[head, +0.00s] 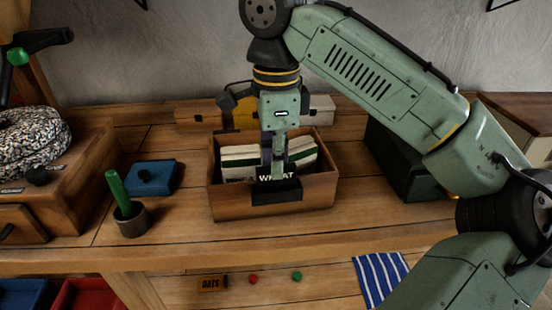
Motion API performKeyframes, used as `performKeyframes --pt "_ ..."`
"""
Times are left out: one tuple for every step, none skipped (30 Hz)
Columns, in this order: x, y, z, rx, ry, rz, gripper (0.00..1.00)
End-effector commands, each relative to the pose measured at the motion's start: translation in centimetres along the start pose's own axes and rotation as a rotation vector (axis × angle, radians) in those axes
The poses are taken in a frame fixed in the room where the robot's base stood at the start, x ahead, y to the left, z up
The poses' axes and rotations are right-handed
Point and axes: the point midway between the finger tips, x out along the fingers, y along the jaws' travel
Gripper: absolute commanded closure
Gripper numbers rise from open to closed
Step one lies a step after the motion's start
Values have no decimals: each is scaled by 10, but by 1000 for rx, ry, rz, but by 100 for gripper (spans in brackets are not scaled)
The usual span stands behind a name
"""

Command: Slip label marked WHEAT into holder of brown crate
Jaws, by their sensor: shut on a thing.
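The brown crate (232,206) stands on the wooden bench with white and green sacks (240,156) in it. A black holder (277,197) is on the middle of its front wall. The dark label with white WHEAT lettering (268,179) is upright just above the holder. My gripper (279,170) points down at the crate's front and is shut on this label. The fingers cover part of the lettering. I cannot tell whether the label's lower edge is inside the holder or only above it.
A green-handled tool in a dark cup (131,222) and a blue box (153,178) stand left of the crate. A dark green box (398,165) is at the right. An OATS label (210,283) and a striped cloth (379,277) are lower in front.

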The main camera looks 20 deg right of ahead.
Motion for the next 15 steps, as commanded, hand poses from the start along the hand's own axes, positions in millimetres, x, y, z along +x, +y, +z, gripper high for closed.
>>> performKeyframes --pt "0 0 0 0 0 0 100" --pt "0 0 0 0 0 0 86" --pt "0 0 0 0 0 0 83" --pt "0 0 0 0 0 0 81" --pt "0 0 0 0 0 0 79" --pt "0 0 0 0 0 0 77" --pt "0 0 0 0 0 0 75" --pt "0 0 0 0 0 0 73" --pt "0 0 0 0 0 0 70" --pt "0 0 0 0 0 0 68" --pt "0 0 0 0 0 0 66" --pt "0 0 0 0 0 0 65" --pt "0 0 0 0 0 0 65" --pt "0 0 0 0 0 0 65" --pt "0 0 0 0 0 0 65"
